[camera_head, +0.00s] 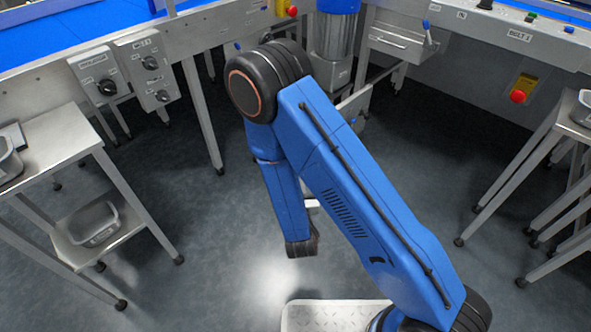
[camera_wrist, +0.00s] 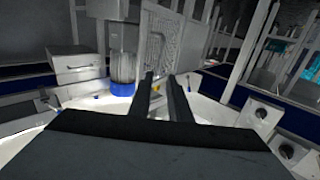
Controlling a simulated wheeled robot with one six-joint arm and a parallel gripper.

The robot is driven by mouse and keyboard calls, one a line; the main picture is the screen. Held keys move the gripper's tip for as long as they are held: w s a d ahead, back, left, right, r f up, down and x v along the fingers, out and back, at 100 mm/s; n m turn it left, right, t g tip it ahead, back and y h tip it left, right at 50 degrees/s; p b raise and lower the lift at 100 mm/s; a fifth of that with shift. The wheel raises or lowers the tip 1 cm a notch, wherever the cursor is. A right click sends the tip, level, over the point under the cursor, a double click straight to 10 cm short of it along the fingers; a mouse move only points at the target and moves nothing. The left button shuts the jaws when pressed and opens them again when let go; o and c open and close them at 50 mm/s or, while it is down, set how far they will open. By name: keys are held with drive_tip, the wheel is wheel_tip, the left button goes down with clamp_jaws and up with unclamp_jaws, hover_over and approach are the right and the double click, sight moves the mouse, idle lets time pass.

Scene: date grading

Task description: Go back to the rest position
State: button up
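My arm is folded over the open floor in the head view, with its blue links and black joints filling the middle. My gripper (camera_wrist: 161,76) shows in the wrist view as two dark fingers standing apart, with a narrow gap between them. I see nothing held in the gap; background parts show through it. In the head view the fingers are hidden or too small to make out near the lower end of the arm.
A steel table (camera_head: 55,140) with grey trays stands at left, another (camera_head: 575,122) at right. Conveyor frames with a control box (camera_head: 150,66), a red stop button (camera_head: 518,96) and a metal cylinder (camera_head: 333,45) run along the back. The grey floor (camera_head: 220,240) around my arm is clear.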

drive_tip(key=shift+s, duration=0.25)
idle(0.4)
drive_tip(key=w+d+r+m+g, duration=0.35)
drive_tip(key=w+d+r, duration=0.2)
drive_tip(key=r, duration=0.25)
drive_tip(key=s+d+r+n+g+y, duration=0.1)
drive_tip(key=s+d+r+g, duration=0.15)
drive_tip(key=r, duration=0.25)
drive_tip(key=s+d+r+n+g, duration=0.1)
drive_tip(key=d+r+g, duration=0.15)
drive_tip(key=r, duration=0.25)
drive_tip(key=s+d+r+g, duration=0.1)
drive_tip(key=s+d+r, duration=0.3)
drive_tip(key=s, duration=0.6)
drive_tip(key=s+d+r+g+h, duration=0.1)
drive_tip(key=s+d+r, duration=0.3)
drive_tip(key=s+d, duration=0.5)
drive_tip(key=s+d+r+g+h, duration=0.1)
drive_tip(key=s+d+r, duration=0.3)
drive_tip(key=s, duration=0.7)
drive_tip(key=d+g, duration=0.1)
drive_tip(key=d, duration=0.1)
drive_tip(key=shift+d+r+n+g, duration=0.2)
drive_tip(key=shift+d+n+g, duration=0.15)
